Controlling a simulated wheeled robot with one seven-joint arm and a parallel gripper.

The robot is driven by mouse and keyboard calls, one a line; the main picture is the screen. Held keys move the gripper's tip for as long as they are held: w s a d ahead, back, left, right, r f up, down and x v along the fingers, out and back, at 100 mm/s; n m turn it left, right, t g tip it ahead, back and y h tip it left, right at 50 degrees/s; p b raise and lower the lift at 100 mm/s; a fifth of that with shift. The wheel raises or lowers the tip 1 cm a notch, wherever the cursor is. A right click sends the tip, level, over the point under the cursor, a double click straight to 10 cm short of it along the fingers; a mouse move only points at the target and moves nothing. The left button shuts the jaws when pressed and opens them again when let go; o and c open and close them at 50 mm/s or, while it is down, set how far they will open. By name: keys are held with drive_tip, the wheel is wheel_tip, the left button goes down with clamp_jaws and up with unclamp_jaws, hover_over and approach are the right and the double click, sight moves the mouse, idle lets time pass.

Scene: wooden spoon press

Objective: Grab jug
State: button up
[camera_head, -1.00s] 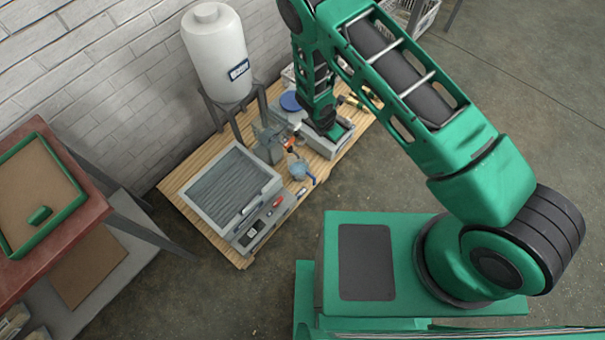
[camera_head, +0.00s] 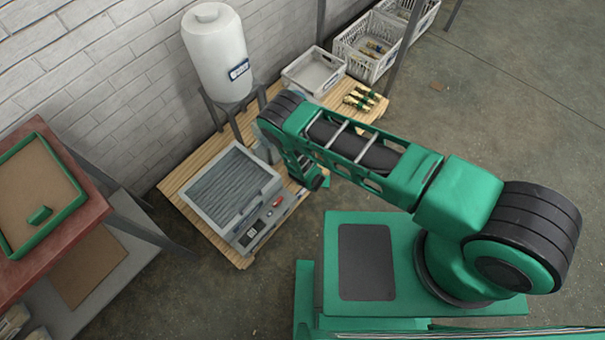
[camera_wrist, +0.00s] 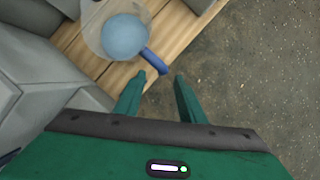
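The jug (camera_wrist: 112,38) is clear, with blue contents and a blue handle (camera_wrist: 154,61). It stands on the wooden pallet top at the upper left of the wrist view. My gripper (camera_wrist: 160,78) is open and empty. Its two green fingers point toward the handle, which lies just beyond the fingertips, nearer the left one; I see no contact.
The grey press (camera_head: 233,190) stands left of my arm on the wooden pallet (camera_head: 175,183). A white tank (camera_head: 217,55) on legs rises behind. A grey tray (camera_head: 313,71), brass parts (camera_head: 362,97) and crates (camera_head: 366,45) are at the back.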

drive_tip(key=shift+x, duration=3)
drive_tip(key=shift+w+d+r, duration=0.1)
drive_tip(key=shift+w, duration=0.1)
drive_tip(key=shift+c, duration=0.6)
clamp_jaws()
